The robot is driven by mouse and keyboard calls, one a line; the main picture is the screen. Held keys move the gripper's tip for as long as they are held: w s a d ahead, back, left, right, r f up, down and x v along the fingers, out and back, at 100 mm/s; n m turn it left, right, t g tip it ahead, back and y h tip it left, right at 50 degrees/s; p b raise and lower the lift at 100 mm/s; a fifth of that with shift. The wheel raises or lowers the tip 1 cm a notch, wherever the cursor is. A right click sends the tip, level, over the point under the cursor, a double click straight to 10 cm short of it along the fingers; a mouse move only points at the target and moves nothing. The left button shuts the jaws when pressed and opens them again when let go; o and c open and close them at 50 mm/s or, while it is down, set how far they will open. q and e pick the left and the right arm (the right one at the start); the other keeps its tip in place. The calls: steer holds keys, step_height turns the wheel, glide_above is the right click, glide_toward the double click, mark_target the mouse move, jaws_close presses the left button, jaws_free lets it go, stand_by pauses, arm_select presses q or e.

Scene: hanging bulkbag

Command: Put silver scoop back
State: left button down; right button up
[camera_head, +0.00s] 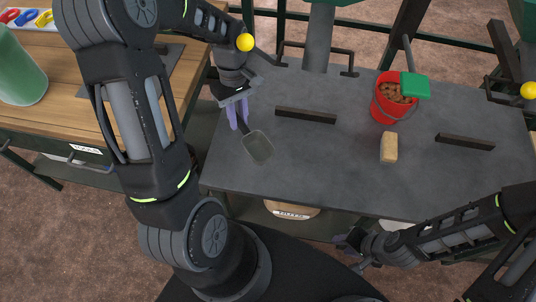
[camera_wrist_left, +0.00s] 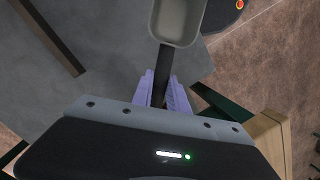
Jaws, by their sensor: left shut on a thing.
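The silver scoop (camera_head: 258,147) is a grey metal scoop with a dark handle. My left gripper (camera_head: 238,113), with purple fingers, is shut on the scoop's handle near the left edge of the grey table (camera_head: 320,165). In the left wrist view the scoop's pan (camera_wrist_left: 178,20) is at the top, and its handle runs down between the purple fingers (camera_wrist_left: 163,92). I cannot tell whether the scoop touches the table. My right gripper (camera_head: 352,246) is near the table's front edge, away from the scoop; its finger opening is unclear.
A red bucket (camera_head: 387,103) with brown contents and a green-headed tool (camera_head: 414,85) stands at the table's right. A tan block (camera_head: 388,147) and dark bars (camera_head: 306,115) (camera_head: 465,142) are on the table. A wooden bench (camera_head: 60,70) with a green container (camera_head: 18,72) stands left.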

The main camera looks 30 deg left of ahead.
arm_select(q)
steer(key=shift+w, duration=0.2)
steer(key=shift+s+r, duration=0.1)
steer(key=shift+s, duration=0.1)
steer(key=shift+w+a+x, duration=0.1)
steer(key=shift+w+x, duration=0.1)
steer(key=shift+x, duration=0.85)
steer(key=shift+w+a+x, duration=0.15)
steer(key=shift+x, duration=0.85)
steer(key=shift+w+a+x, duration=0.1)
steer(key=shift+w+x, duration=0.1)
steer(key=shift+x, duration=0.85)
steer(key=shift+w+a+x, duration=0.1)
steer(key=shift+w+x, duration=0.1)
steer(key=shift+x, duration=0.8)
steer(key=shift+w+a+x, duration=0.15)
steer(key=shift+x, duration=0.85)
steer(key=c, duration=1.3)
jaws_free()
